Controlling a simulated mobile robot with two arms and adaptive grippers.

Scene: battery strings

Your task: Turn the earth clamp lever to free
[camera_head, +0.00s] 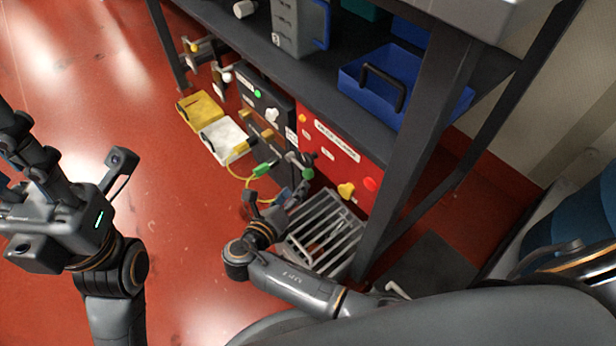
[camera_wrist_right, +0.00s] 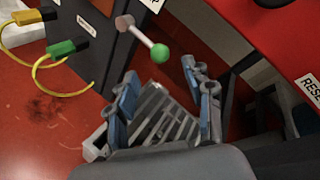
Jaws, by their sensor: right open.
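The lever is a grey rod with a green ball knob (camera_wrist_right: 160,52), fixed to a dark panel (camera_wrist_right: 110,35). In the head view the green knob (camera_head: 308,173) shows just beyond my right gripper (camera_head: 291,192). In the right wrist view my right gripper (camera_wrist_right: 160,82) is open and empty, its blue-grey fingers spread. The knob is ahead of the gap between the fingertips and appears apart from them. I take this green-knobbed lever to be the earth clamp lever; its label is not readable. My left gripper (camera_head: 22,140) is at the left edge, partly cut off, its jaws unclear.
A slatted grey crate (camera_head: 322,237) stands below my right gripper. A red panel (camera_head: 345,165) with knobs is to the right, under the dark shelf (camera_head: 335,120). A green plug (camera_wrist_right: 62,48) with yellow cable hangs at left. The red floor (camera_head: 185,220) is open on the left.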

